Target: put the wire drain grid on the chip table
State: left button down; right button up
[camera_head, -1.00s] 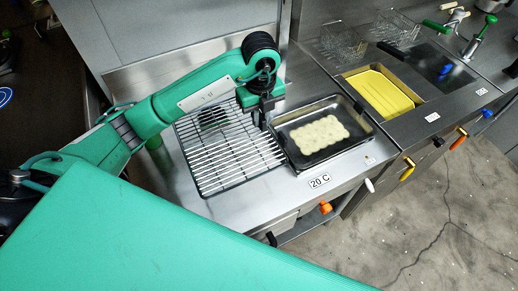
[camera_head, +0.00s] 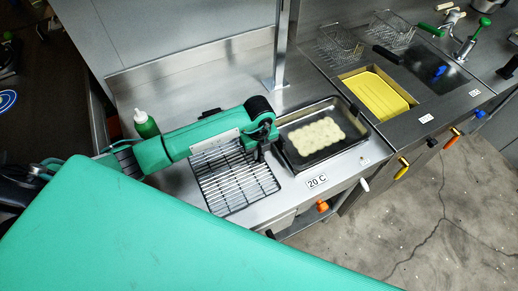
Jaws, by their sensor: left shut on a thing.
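The wire drain grid (camera_head: 238,182) is a rack of parallel bars. It lies flat on, or just above, the steel counter (camera_head: 178,183), left of the dark tray; I cannot tell whether it touches. My left gripper (camera_head: 259,154) points down at the grid's right edge by the tray and is shut on the grid. My left arm hides the grid's far part. My right gripper is not in view.
A dark tray (camera_head: 363,128) with a pale slab (camera_head: 317,134) stands right of the grid. A green bottle (camera_head: 146,124) stands behind my arm. A steel post (camera_head: 282,45) rises behind. Farther right are a yellow-filled basin (camera_head: 378,94) and wire baskets (camera_head: 340,42).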

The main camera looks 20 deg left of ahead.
pick_arm(q)
jog(key=shift+f, duration=0.1)
jog(key=c, duration=1.4)
grip_release()
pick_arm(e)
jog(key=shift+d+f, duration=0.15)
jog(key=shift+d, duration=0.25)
